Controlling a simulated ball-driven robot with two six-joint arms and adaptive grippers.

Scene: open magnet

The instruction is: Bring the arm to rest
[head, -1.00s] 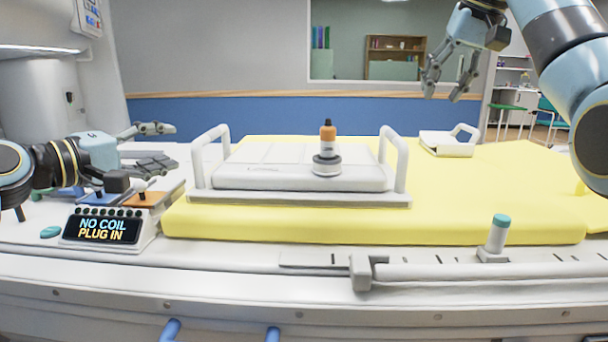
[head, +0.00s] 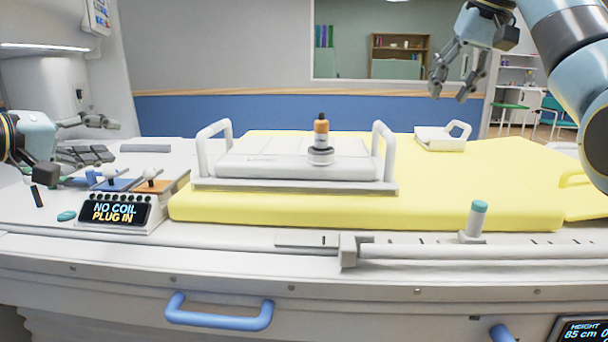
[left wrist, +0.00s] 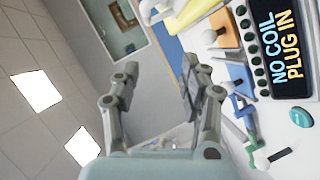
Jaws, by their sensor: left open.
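My left gripper (head: 108,139) is at the left of the head view, open and empty, beside the console with the orange and blue panels. In the left wrist view its two fingers (left wrist: 160,72) stand apart with nothing between them. My right gripper (head: 453,92) hangs at the upper right of the head view, fingers spread and empty, above the far side of the yellow mattress (head: 480,180). The base of the left arm is cut off by the picture's left edge.
The console display (head: 115,212) reads "NO COIL PLUG IN". A small white handled block (head: 435,140) lies behind. A blue handle (head: 220,318) is on the front panel.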

